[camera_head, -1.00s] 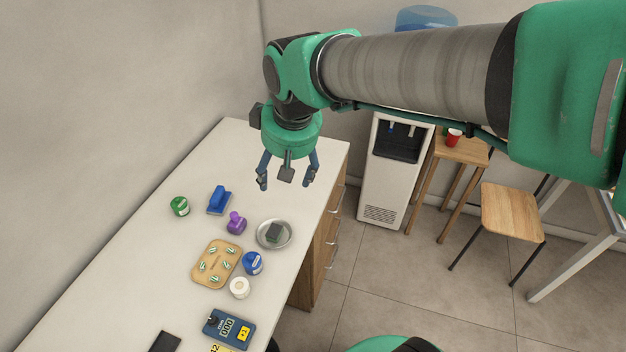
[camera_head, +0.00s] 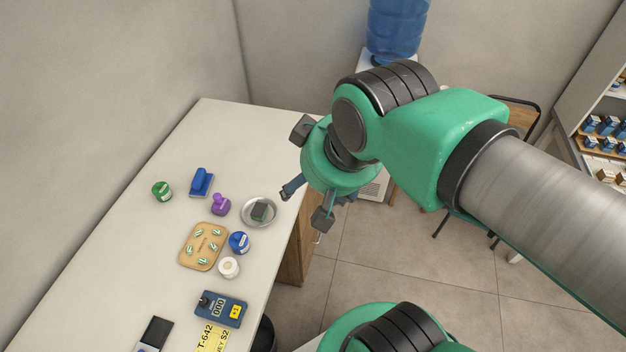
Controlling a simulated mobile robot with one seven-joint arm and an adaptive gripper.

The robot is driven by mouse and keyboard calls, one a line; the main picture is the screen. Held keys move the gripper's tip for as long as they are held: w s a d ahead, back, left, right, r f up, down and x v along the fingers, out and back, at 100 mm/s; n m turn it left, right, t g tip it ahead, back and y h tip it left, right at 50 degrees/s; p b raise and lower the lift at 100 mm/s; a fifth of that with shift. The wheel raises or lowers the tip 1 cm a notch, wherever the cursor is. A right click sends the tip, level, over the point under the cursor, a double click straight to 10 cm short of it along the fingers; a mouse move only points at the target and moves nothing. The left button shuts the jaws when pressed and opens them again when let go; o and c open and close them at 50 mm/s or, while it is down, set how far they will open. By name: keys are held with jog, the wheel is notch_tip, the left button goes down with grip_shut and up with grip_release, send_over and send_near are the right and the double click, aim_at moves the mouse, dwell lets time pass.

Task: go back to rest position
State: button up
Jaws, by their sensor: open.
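My gripper (camera_head: 308,205) is open and empty. It hangs from my green arm past the right edge of the white counter (camera_head: 240,125), above floor level and to the right of the small items. One finger points left toward the metal dish (camera_head: 249,221); another part points down. The far finger is partly hidden behind the wrist. My arm reaches in from the right of the picture.
On the counter are a green jar (camera_head: 161,191), a blue stamp (camera_head: 201,183), a purple stamp (camera_head: 221,204), a wooden tray (camera_head: 184,259), a blue jar (camera_head: 239,242), a white roll (camera_head: 229,267) and a blue meter (camera_head: 221,308). A water cooler (camera_head: 396,30) stands behind my arm.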

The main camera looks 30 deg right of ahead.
jog(key=shift+f+b, duration=0.8)
dwell(0.9)
